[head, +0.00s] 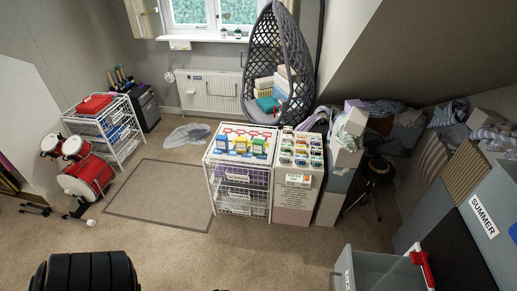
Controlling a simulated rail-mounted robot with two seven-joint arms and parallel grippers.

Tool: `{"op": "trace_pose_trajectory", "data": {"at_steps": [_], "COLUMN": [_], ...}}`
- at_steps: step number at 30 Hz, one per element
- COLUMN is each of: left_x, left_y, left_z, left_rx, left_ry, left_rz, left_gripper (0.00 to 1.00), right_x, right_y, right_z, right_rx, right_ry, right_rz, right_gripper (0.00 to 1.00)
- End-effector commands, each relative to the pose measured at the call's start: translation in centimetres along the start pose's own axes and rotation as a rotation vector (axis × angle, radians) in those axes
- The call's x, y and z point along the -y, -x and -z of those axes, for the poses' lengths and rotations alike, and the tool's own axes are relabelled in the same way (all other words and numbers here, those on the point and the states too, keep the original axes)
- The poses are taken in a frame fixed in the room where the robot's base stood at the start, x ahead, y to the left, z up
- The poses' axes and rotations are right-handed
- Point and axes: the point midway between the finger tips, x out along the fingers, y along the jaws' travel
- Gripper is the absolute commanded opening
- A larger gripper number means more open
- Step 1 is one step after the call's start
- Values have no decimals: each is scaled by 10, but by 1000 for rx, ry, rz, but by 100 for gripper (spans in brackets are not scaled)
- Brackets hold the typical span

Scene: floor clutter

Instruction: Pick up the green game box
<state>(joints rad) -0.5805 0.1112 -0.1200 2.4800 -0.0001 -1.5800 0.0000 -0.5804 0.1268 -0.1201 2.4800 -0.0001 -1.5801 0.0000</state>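Neither of my grippers is in view, and nothing touches the boxes.
A white organiser (300,180) full of small items adjoins the unit on the right. A hanging chair (279,60) with boxes is behind. A grey bin (375,272) stands front right.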

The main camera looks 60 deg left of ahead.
Motion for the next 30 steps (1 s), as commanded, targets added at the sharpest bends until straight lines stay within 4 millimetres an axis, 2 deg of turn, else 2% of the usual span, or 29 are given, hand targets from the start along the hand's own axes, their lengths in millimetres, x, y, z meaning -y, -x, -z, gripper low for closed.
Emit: {"op": "trace_pose_trajectory", "data": {"at_steps": [14, 30], "left_x": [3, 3], "left_y": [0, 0], "left_z": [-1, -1], "left_rx": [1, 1], "left_ry": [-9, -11], "left_rz": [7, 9], "left_gripper": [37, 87], "right_x": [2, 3], "right_y": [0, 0], "right_z": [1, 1], "right_rx": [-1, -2], "right_ry": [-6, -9], "right_rz": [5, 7], "right_gripper": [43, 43]}}
